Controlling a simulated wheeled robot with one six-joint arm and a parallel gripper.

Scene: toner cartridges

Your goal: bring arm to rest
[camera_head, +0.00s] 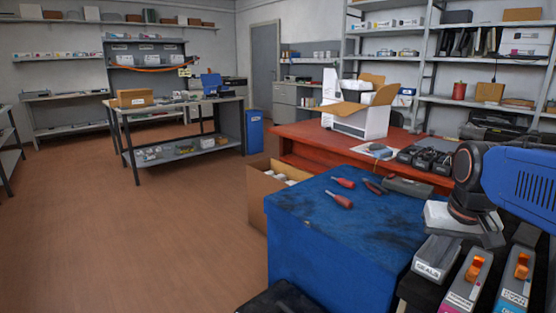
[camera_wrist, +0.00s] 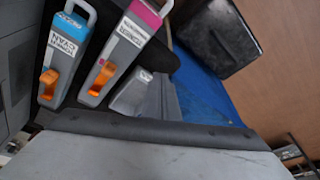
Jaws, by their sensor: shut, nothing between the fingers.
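My gripper (camera_head: 492,239) is at the right of the head view, shut and empty, low over the back of the cartridge row. A toner cartridge with a cyan label and orange latch (camera_head: 515,283) stands at the lower right; it also shows in the wrist view (camera_wrist: 66,50). Beside it is a cartridge with a magenta label and orange latch (camera_head: 468,283), also in the wrist view (camera_wrist: 125,50). A small grey box marked SEALS (camera_head: 436,258) is left of these. A pale grey surface fills the bottom of the wrist view; the fingertips are not clear there.
A blue worn cabinet top (camera_head: 330,215) holds red-handled screwdrivers (camera_head: 342,200). A cardboard box (camera_head: 262,190) stands behind it. The floor at left is clear.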

